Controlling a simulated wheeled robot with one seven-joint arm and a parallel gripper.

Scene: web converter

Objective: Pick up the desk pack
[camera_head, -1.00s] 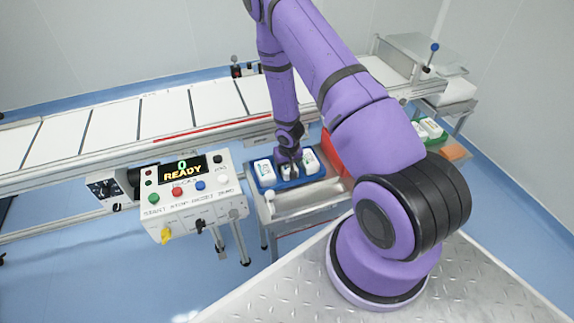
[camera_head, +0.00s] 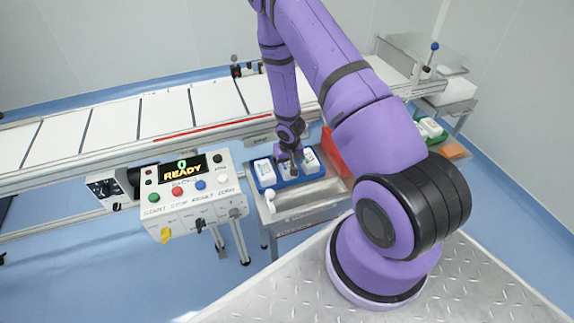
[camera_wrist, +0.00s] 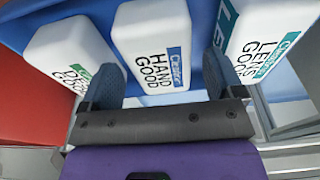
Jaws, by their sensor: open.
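Three white packs stand in a blue tray (camera_wrist: 190,15). In the wrist view the left pack (camera_wrist: 70,48) has a green label and partly hidden lettering that looks like the desk pack's. The middle pack (camera_wrist: 150,45) reads HAND and the right pack (camera_wrist: 265,40) reads LENS. My gripper (camera_wrist: 162,72) is open, its fingers on either side of the hand pack, the left one near the gap beside the green-labelled pack. I cannot tell whether they touch. In the head view my gripper (camera_head: 291,160) is over the middle of the tray (camera_head: 318,176).
A red bin (camera_head: 332,150) stands right beside the tray, also at left in the wrist view (camera_wrist: 25,105). A control box (camera_head: 190,195) showing READY stands to the left. The conveyor (camera_head: 120,125) runs behind. More packs (camera_head: 432,128) lie at the right.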

